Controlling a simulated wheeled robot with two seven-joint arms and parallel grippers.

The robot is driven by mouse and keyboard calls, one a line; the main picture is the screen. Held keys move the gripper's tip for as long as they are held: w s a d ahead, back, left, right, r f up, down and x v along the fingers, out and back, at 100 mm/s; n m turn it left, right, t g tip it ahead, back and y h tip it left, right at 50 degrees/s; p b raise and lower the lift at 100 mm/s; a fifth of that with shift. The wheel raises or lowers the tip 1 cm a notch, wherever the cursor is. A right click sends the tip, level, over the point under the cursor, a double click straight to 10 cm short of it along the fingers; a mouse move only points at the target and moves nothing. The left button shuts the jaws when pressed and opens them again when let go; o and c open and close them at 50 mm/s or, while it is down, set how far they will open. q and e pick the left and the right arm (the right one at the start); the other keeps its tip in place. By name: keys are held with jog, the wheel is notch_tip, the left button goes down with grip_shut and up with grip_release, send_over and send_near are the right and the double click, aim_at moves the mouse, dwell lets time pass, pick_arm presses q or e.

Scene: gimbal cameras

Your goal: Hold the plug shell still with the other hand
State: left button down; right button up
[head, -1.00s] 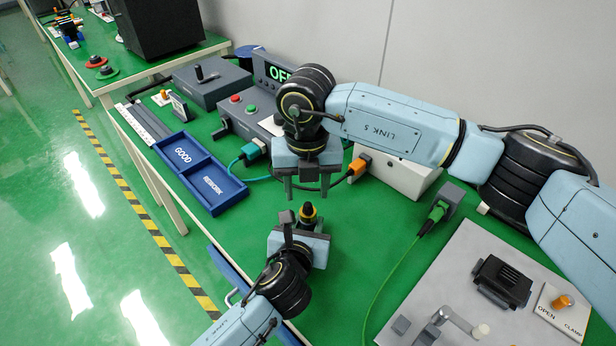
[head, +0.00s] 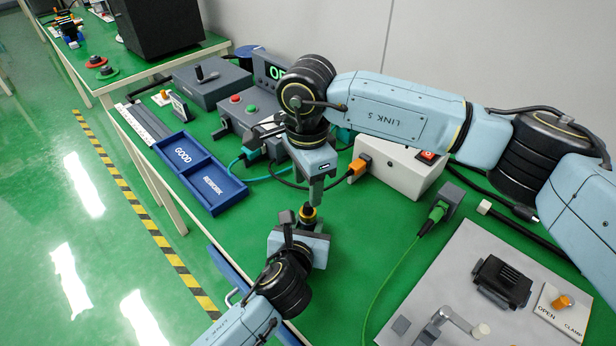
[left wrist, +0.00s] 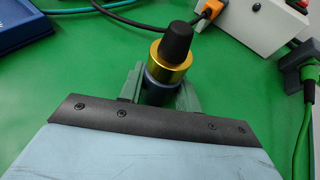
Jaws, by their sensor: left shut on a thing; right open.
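The plug shell (left wrist: 172,62) is black at its tip with a gold ring and a dark lower part. In the left wrist view it sits between the fingers of my left gripper (left wrist: 160,92), which is shut on it. In the head view the plug shell (head: 307,212) points up from my left gripper (head: 297,228), its lower part hidden by the jaws. My right gripper (head: 316,190) is open and just above the shell's tip in the head view. Its fingers overlap in that view, and I cannot tell whether they touch the shell.
A blue tray (head: 215,211) marked GOOD and REWORK lies to the left. A white box (head: 405,172) with an orange plug (head: 359,166) stands behind. A green plug (head: 436,212) with a cable is to the right, near a grey fixture plate (head: 450,280). Green tabletop between them is clear.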

aim_at(308, 207)
jog(key=n, duration=0.6)
jog(key=shift+r, duration=0.2)
jog(key=n, duration=0.6)
jog(key=shift+r+n, duration=0.15)
jog(key=shift+n, duration=0.25)
jog(key=shift+f, duration=4)
jog(key=shift+c, duration=0.2)
